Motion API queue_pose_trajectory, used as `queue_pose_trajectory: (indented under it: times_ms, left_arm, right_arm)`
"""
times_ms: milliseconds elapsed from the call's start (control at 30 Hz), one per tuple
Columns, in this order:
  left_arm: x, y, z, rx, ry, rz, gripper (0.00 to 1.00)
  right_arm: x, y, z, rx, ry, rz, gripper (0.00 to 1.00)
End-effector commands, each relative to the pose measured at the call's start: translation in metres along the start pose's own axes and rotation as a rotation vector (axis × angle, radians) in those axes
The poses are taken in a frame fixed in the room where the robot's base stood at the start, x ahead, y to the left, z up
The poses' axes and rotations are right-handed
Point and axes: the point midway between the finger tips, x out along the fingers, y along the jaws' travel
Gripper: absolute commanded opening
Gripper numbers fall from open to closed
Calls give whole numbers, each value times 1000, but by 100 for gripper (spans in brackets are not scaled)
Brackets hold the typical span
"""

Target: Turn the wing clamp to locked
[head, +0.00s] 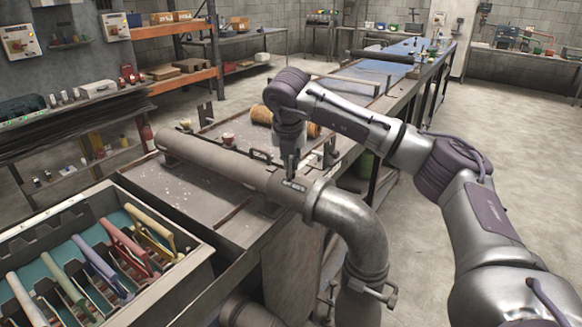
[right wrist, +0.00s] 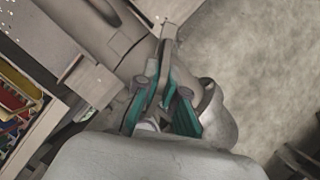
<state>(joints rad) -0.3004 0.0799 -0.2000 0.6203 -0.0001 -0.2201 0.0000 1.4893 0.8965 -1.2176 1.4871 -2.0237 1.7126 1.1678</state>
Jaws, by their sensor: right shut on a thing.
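The wing clamp (head: 294,185) is a small grey piece on top of the long grey tube (head: 215,162), close to the silver elbow pipe (head: 352,220). My right gripper (head: 291,172) reaches down onto it from above. In the right wrist view the teal-padded fingers (right wrist: 165,75) come together on a narrow grey piece (right wrist: 169,31), which looks like the clamp's wing. The fingers hide much of the clamp, so its exact angle is hard to tell. My left gripper is not in view.
A tray (head: 20,232) of coloured-handled tools stands at the lower left. A brown roll (head: 262,115) and small cups lie on the bench behind the tube. A long blue-topped bench (head: 400,52) runs to the back. Open floor (head: 500,130) lies to the right.

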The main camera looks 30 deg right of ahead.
Motion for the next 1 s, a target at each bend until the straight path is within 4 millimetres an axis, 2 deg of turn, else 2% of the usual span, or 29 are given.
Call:
queue_pose_trajectory:
  times_ms: [100,433,1000]
  left_arm:
    - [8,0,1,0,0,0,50]
    - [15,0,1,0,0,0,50]
    - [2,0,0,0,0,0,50]
  right_arm:
    - [2,-1,0,-101,-1,44,0]
    - [0,-1,0,-390,0,163,0]
    - [-2,0,1,-841,0,350,0]
